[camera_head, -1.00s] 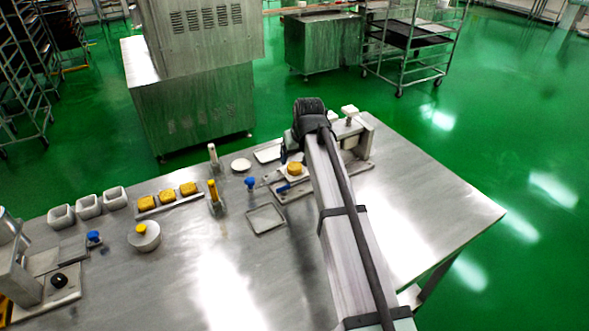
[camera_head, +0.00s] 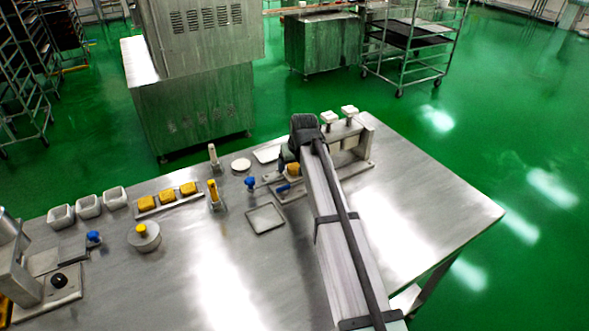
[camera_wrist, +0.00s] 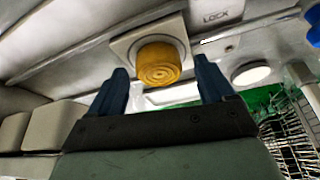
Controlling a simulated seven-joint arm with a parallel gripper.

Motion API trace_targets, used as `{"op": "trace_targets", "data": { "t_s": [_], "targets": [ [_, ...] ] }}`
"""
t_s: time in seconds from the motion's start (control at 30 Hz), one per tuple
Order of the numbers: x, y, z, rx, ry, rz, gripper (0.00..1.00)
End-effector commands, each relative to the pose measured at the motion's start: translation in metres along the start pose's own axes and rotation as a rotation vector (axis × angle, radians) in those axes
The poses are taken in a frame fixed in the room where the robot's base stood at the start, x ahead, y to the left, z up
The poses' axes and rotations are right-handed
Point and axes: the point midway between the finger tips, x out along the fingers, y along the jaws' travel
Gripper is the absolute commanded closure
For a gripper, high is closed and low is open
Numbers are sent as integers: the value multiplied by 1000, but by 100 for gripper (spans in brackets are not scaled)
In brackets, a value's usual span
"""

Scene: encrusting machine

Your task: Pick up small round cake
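The small round cake (camera_wrist: 158,63) is golden yellow with ring marks on its face. In the wrist view it sits on a white square plate (camera_wrist: 124,46). In the head view the cake (camera_head: 294,169) is partly covered by my arm, at the right side of the table. My gripper (camera_wrist: 161,68) is open and empty, with its dark fingers to either side of the cake in the wrist picture and their tips just short of it. In the head view my gripper (camera_head: 287,157) is right beside the cake, its fingers mostly hidden.
A metal fixture (camera_head: 362,148) with white knobs (camera_head: 349,111) stands behind and right of my gripper. A blue-knobbed tool (camera_head: 251,184), a flat square tray (camera_head: 265,218) and a white round dish (camera_head: 241,164) lie to the left. The table's right part is clear.

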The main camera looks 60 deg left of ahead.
Motion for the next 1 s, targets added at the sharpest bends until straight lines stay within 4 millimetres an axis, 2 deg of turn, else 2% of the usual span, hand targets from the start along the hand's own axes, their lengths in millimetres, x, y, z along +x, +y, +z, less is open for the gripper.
{"op": "trace_targets", "data": {
  "t_s": [0.07,0.6,0.87,1.0],
  "targets": [
    [0,0,0,0,0,0,26],
    [0,0,0,0,-1,0,77],
    [-1,0,0,0,0,0,79],
    [-11,0,-5,0,0,0,79]
  ]
}}
